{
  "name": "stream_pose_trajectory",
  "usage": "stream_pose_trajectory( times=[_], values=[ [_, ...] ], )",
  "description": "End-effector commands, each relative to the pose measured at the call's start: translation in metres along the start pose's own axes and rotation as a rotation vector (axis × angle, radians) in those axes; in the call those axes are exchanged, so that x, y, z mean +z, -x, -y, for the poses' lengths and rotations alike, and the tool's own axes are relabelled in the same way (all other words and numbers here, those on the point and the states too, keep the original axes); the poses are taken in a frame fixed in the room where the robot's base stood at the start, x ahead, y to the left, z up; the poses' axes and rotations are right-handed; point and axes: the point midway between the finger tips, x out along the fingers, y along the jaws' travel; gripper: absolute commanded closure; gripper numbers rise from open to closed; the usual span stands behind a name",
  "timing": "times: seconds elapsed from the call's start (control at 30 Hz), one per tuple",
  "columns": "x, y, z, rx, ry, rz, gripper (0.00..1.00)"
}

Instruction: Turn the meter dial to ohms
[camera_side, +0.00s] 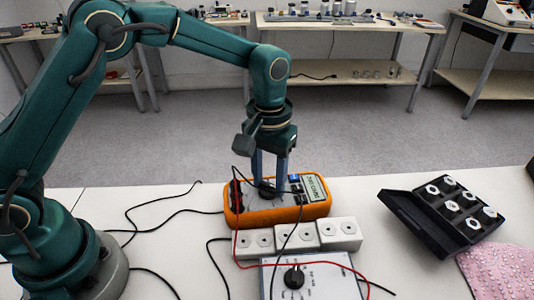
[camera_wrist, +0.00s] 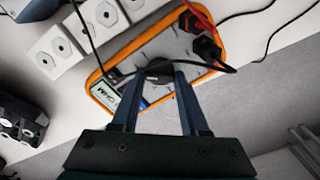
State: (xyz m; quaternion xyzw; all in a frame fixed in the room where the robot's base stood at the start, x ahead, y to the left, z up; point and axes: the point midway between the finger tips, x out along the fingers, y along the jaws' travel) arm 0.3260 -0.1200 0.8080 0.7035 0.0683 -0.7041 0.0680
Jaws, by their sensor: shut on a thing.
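The orange meter (camera_side: 275,212) lies on the white table with its face up, and it also fills the upper middle of the wrist view (camera_wrist: 150,38). Its dark round dial (camera_wrist: 159,68) sits between my fingertips. My gripper (camera_side: 268,184) points straight down over the meter and is shut on the dial. The meter's small display (camera_side: 314,187) is at its right end; in the wrist view the display (camera_wrist: 133,96) is partly behind a finger, and its text is too small to read surely.
A white socket strip (camera_side: 298,236) stands just in front of the meter. A grey box with a black knob (camera_side: 293,278) is nearer. Red and black leads cross both. An open black case (camera_side: 445,215) and a pink cloth (camera_side: 497,270) lie to the right.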

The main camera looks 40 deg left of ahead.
Motion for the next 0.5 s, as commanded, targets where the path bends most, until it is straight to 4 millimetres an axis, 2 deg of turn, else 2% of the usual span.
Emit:
stream_pose_trajectory(
  times=[0.4,0.43,0.5],
  values=[
    [-0.0006,0.0008,-0.0005,0.002,-0.008,-0.003,1.00],
    [-0.0006,0.0008,-0.0004,0.002,-0.007,-0.003,0.52],
    [-0.0006,0.0008,-0.0004,0.002,-0.007,-0.003,0.26]
  ],
)
